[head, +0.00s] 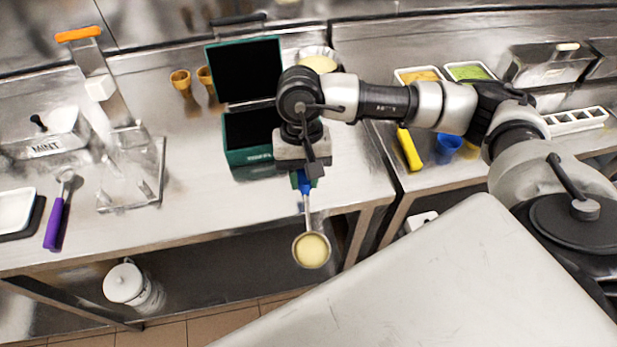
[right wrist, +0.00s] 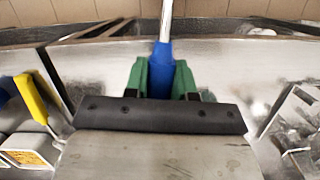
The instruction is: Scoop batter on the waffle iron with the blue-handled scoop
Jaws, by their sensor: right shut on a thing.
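My right gripper (head: 304,180) is shut on the blue handle of the scoop (head: 311,249), which hangs in front of the counter's front edge. The scoop's round bowl holds pale yellow batter. In the right wrist view, my gripper's green fingers (right wrist: 161,80) hold the blue handle (right wrist: 162,62); the bowl is out of that view. The green waffle iron (head: 248,156) stands open on the counter with its lid up, partly hidden by my right arm. A bowl of pale batter (head: 319,64) stands behind my arm. My left gripper is not in view.
A purple-handled scoop (head: 55,222) and a clear stand (head: 130,185) are on the left. Two cones (head: 181,81) stand behind. The counter left of the iron has free room.

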